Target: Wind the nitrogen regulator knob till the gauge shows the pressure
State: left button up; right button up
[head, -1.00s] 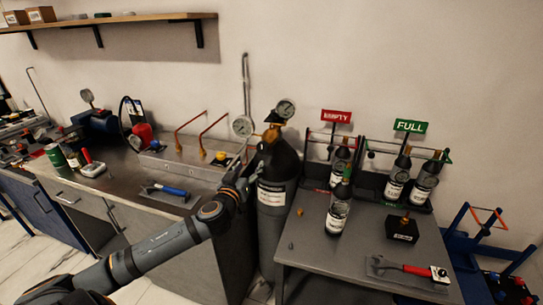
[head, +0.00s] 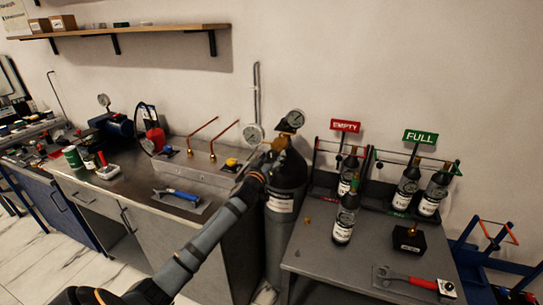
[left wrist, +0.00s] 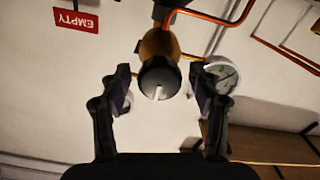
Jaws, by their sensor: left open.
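The regulator knob (left wrist: 160,79) is black with a white mark and sits on the brass regulator (left wrist: 157,42) in the left wrist view, which is upside down. My left gripper (left wrist: 160,88) is open, with one finger on each side of the knob and gaps showing. In the head view the left gripper (head: 265,160) is at the regulator on top of the dark nitrogen cylinder (head: 283,225) and hides the knob. Two round gauges (head: 252,134) (head: 295,119) sit on the regulator. Their readings are too small to tell. My right gripper is not in view.
A steel bench (head: 125,192) stands left of the cylinder, with a blue-handled tool (head: 182,195) on it. A grey table (head: 325,262) stands right, holding bottles, a black block (head: 408,239) and a red-handled wrench (head: 415,281).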

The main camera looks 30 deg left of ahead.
pick_arm(q)
jog(key=c, duration=1.2)
jog(key=m+p, duration=0.1)
jog(key=m, duration=0.3)
jog(key=m+p, duration=0.1)
jog(key=m, duration=0.3)
jog(key=shift+m+p, duration=0.3)
jog(key=shift+p, duration=0.05)
jog(key=m+p, duration=0.2)
jog(key=m, duration=0.3)
jog(key=shift+m+p, duration=0.6)
jog(key=shift+m, duration=1.4)
jog(key=shift+f, duration=0.1)
